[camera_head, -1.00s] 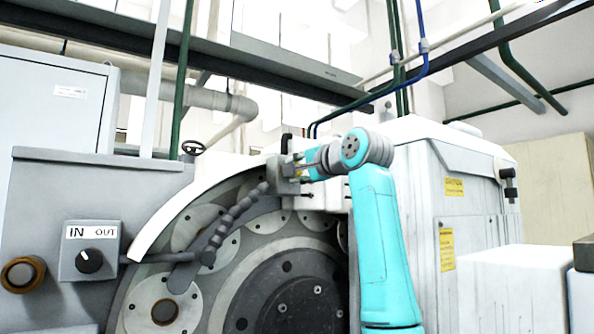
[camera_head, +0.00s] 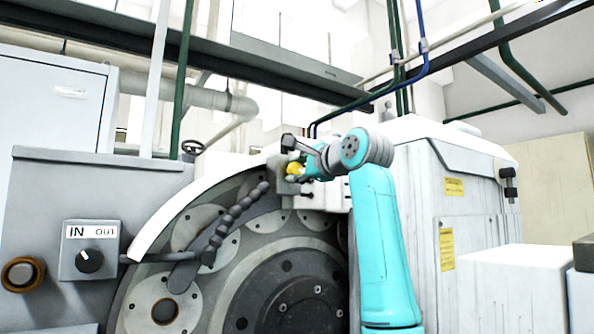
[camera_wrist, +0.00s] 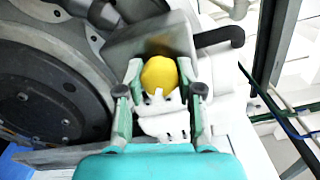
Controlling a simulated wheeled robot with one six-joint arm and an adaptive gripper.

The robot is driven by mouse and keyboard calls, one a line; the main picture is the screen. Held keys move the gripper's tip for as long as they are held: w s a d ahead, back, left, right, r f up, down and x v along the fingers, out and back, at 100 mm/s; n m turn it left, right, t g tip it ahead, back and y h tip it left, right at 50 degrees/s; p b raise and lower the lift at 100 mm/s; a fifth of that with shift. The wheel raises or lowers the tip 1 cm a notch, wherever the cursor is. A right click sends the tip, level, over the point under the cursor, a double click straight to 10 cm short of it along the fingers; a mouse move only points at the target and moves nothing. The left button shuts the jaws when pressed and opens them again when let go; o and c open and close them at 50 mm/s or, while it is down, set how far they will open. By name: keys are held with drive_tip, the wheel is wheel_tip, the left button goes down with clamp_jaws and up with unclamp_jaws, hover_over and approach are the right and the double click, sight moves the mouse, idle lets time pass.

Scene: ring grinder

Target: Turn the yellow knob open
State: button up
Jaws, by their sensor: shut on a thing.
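The yellow knob (camera_wrist: 159,75) sits on a grey block (camera_wrist: 148,37) at the top of the grinder. In the wrist view my gripper (camera_wrist: 160,84) has one finger on each side of the knob, closed against it. In the head view the knob (camera_head: 294,169) shows as a small yellow spot at my gripper (camera_head: 300,168), beside the grey block. The wrist is rolled, and part of the gripper hides some of the knob there.
The large grinder disc (camera_head: 285,285) and a segmented coolant hose (camera_head: 232,213) lie left of and below the gripper. An IN/OUT switch box (camera_head: 90,250) is at the left. A white machine cabinet (camera_head: 455,200) stands right of my arm. Pipes and a beam run overhead.

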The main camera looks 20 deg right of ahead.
drive_tip(key=shift+f, duration=0.1)
drive_tip(key=o, duration=1.2)
drive_tip(key=v, duration=1.2)
